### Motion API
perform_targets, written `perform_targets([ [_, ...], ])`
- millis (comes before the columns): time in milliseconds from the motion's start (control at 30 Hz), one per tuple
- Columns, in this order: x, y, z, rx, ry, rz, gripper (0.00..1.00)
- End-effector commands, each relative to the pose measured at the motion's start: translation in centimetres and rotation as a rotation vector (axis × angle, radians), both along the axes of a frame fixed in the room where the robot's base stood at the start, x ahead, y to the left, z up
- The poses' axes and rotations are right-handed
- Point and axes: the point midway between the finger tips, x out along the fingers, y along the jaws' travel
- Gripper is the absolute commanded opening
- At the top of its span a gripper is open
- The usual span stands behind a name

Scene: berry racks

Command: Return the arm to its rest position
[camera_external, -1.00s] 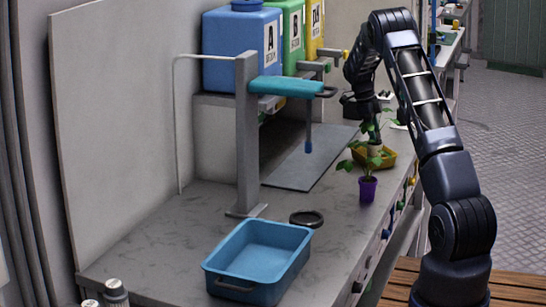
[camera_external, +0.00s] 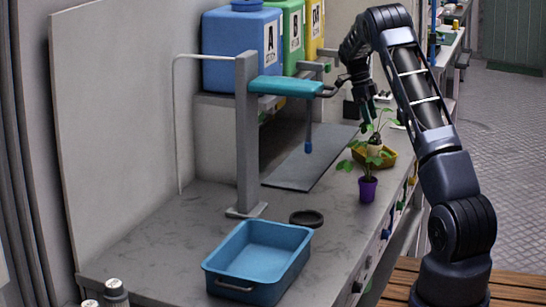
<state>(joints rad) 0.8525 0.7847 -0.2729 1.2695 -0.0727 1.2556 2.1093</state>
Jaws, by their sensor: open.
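My gripper (camera_external: 369,113) points down above the bench's right part, over the area of a yellow tray. It is open, and its fingers are small and dark in this view. A potted plant with a purple pot (camera_external: 368,189) stands upright on the bench in front of the tray. Its green leaves (camera_external: 379,128) reach up near my gripper and partly overlap it in the picture. I cannot tell whether the leaves touch the fingers. A pale pot (camera_external: 374,150) shows at the yellow tray (camera_external: 388,163), partly hidden by leaves.
A grey stand with a teal arm (camera_external: 287,86) rises left of my gripper. Blue (camera_external: 235,55), green (camera_external: 291,30) and yellow (camera_external: 314,25) containers stand on a shelf behind. A blue bin (camera_external: 228,272) and a black ring (camera_external: 307,217) are on the bench front.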

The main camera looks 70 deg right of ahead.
Motion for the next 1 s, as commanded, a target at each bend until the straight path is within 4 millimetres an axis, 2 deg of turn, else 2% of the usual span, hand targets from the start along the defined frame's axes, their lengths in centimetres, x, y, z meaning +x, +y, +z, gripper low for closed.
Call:
perform_targets([
  [200,0.5,0.0,1.5,0.0,0.0,0.002,0.62],
  [833,0.5,0.0,1.7,0.001,-0.003,0.002,0.62],
  [1000,0.1,0.7,3.3,0.021,-0.06,0.037,0.62],
])
